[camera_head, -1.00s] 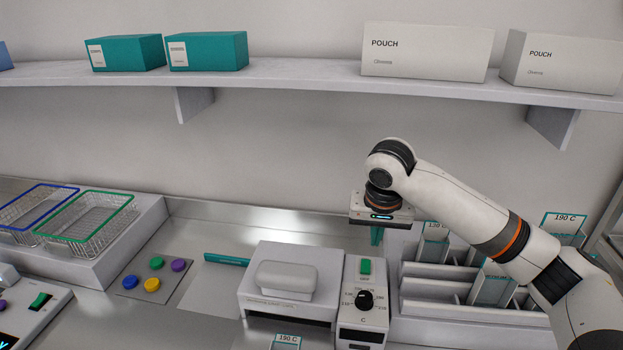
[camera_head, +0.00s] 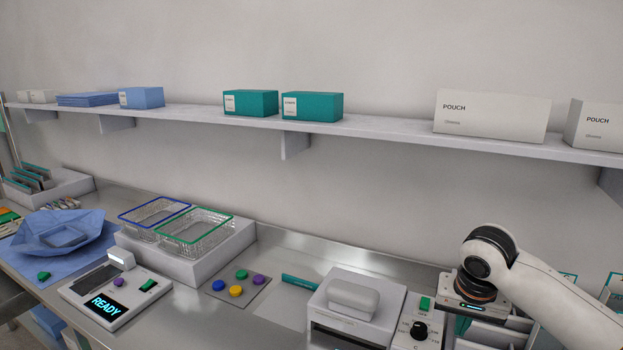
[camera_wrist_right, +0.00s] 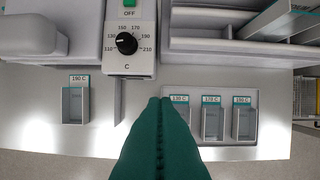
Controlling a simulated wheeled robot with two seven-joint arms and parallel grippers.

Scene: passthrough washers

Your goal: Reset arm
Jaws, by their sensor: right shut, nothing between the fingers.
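My right arm comes in from the right in the head view. My left gripper is not in view.
The sealer (camera_head: 354,305) stands left of the dial box (camera_head: 418,325). Wire baskets (camera_head: 195,232), a READY device (camera_head: 112,300) and a blue wrap (camera_head: 62,240) are further left. Labelled pouch holders (camera_wrist_right: 211,124) line the front edge. A shelf (camera_head: 380,125) with boxes runs above.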

